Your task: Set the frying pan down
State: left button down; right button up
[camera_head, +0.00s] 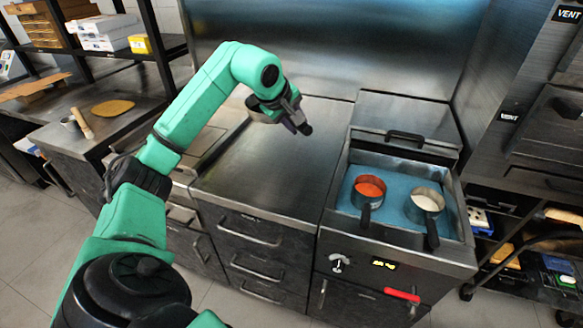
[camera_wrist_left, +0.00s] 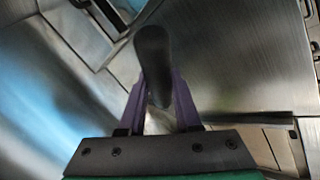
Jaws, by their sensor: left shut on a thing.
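My left gripper (camera_head: 296,120) is raised above the steel counter (camera_head: 270,175), near the back wall. It is shut on a black handle (camera_wrist_left: 153,65), which stands between its purple fingers in the left wrist view. I take this to be the frying pan's handle. Its dark end also sticks out by the fingers in the head view. The pan's body is mostly hidden behind my wrist, so I cannot tell its tilt or whether it touches the counter. My right gripper is not in view.
Right of the counter is a blue-floored basin (camera_head: 388,167). It holds a small pan with red sauce (camera_head: 363,203) and one with white contents (camera_head: 410,214), handles towards the front. The counter's middle and front are bare. A wooden board (camera_head: 112,107) lies on the left bench.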

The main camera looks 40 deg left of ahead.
pick_arm(q)
notch_tip(320, 180, down, 16)
jog(key=shift+a+f+p, duration=0.15)
jog(key=shift+p, duration=0.9)
jog(key=shift+w+f, duration=0.1)
jog(key=c, duration=0.6)
grip_release()
jog(key=shift+f, duration=0.1)
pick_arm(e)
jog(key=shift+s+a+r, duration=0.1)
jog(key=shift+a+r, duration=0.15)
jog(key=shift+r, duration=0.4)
